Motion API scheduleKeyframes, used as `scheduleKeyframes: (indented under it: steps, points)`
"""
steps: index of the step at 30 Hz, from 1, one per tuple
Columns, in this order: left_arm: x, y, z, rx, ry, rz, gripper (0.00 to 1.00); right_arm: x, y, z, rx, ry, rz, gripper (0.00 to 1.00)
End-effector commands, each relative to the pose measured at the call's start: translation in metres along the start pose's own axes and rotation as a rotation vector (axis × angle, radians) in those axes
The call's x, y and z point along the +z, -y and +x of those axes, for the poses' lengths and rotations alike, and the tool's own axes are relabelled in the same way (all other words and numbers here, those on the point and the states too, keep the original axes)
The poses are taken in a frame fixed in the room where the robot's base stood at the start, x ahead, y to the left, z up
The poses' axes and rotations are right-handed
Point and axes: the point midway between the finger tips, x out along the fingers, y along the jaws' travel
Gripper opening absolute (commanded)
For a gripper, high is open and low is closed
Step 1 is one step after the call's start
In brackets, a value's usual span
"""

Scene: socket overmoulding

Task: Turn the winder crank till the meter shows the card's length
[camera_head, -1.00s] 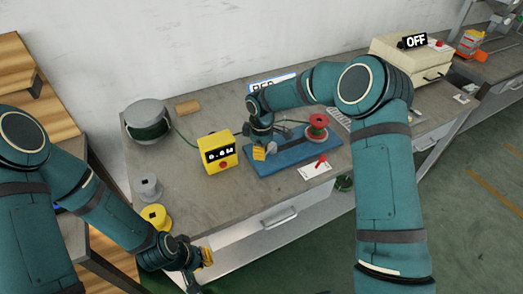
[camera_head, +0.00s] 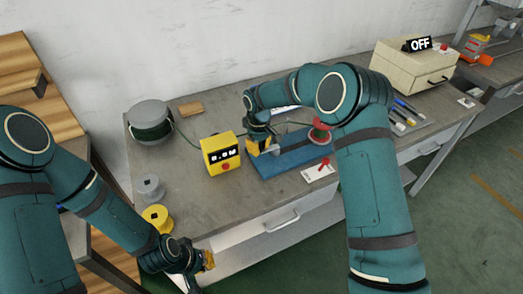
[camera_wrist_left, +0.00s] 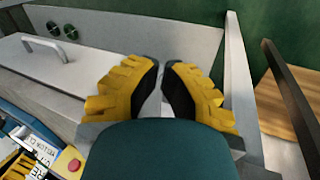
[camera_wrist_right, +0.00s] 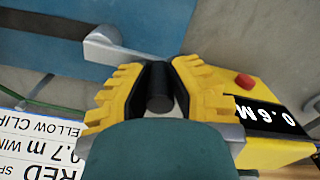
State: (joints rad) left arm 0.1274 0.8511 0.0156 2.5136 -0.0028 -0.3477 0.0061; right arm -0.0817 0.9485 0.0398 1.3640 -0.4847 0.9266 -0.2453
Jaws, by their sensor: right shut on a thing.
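The yellow meter (camera_head: 221,153) stands left of the winder; in the right wrist view its display (camera_wrist_right: 265,115) reads 0.6 M, upside down. The winder has a blue base (camera_head: 268,170) and a red spool (camera_head: 319,134), partly hidden by my right arm. My right gripper (camera_head: 263,147) is shut on the dark crank knob (camera_wrist_right: 160,88), beside the grey crank arm (camera_wrist_right: 105,45). The card (camera_wrist_right: 35,145) reads RED, 0.7 m and YELLOW CLIP; my arm mostly covers it in the head view. My left gripper (camera_head: 207,261) is empty, fingertips almost together, in front of the bench.
A dark cable reel (camera_head: 149,122), a grey spool (camera_head: 150,187) and a yellow spool (camera_head: 157,217) stand at the left. A beige box marked OFF (camera_head: 415,65) and several pens (camera_head: 403,112) are at the right.

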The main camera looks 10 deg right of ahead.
Motion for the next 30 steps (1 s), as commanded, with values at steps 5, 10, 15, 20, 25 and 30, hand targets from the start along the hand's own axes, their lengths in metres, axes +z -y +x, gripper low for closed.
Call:
scheduleKeyframes:
  steps: [5, 10, 15, 20, 25, 30]
  points:
    - [0.0, 0.0, 0.0, 0.0, 0.0, 0.0, 0.0, -0.009, -0.005, 0.002, 0.001, 0.002, 0.168, 0.0]
    - [0.0, 0.0, -0.001, 0.0, 0.0, 0.0, 0.0, -0.016, -0.012, 0.001, 0.001, 0.003, 0.329, 0.0]
    - [-0.001, -0.001, -0.002, 0.0, -0.001, 0.0, 0.0, -0.022, -0.019, 0.002, 0.001, 0.003, 0.479, 0.0]
    - [-0.001, -0.001, -0.003, 0.0, -0.002, -0.001, 0.0, -0.026, -0.025, 0.002, 0.001, 0.004, 0.595, 0.0]
    - [-0.002, -0.002, -0.004, 0.0, -0.003, -0.001, 0.0, -0.028, -0.03, 0.002, 0.001, 0.004, 0.687, 0.0]
    - [-0.002, -0.002, -0.004, 0.0, -0.004, -0.001, 0.0, -0.03, -0.033, 0.002, 0.0, 0.004, 0.743, 0.0]
